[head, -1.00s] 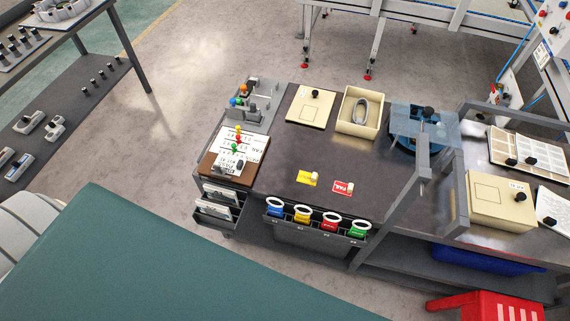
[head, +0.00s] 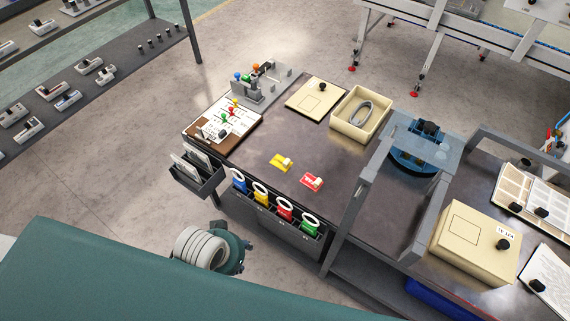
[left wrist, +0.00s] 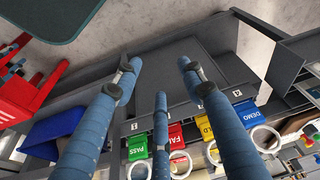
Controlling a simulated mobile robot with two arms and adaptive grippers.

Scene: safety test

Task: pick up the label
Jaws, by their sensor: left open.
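A yellow label (head: 281,163) and a red label (head: 312,181) lie on the dark table top (head: 300,148), each with a pale knob-like piece. Ringed tags hang along the front rack: blue (head: 239,182), yellow (head: 261,195), red (head: 285,210) and green (head: 307,224). In the left wrist view they read DEMO (left wrist: 246,113), partly hidden HOLD (left wrist: 205,128), FAIL (left wrist: 178,137) and PASS (left wrist: 138,148). My left gripper (head: 246,244) is below and in front of this rack; its blue fingers (left wrist: 158,78) are spread and empty. My right gripper is out of view.
A beige open box (head: 359,122) and a blue device (head: 415,150) stand farther back.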

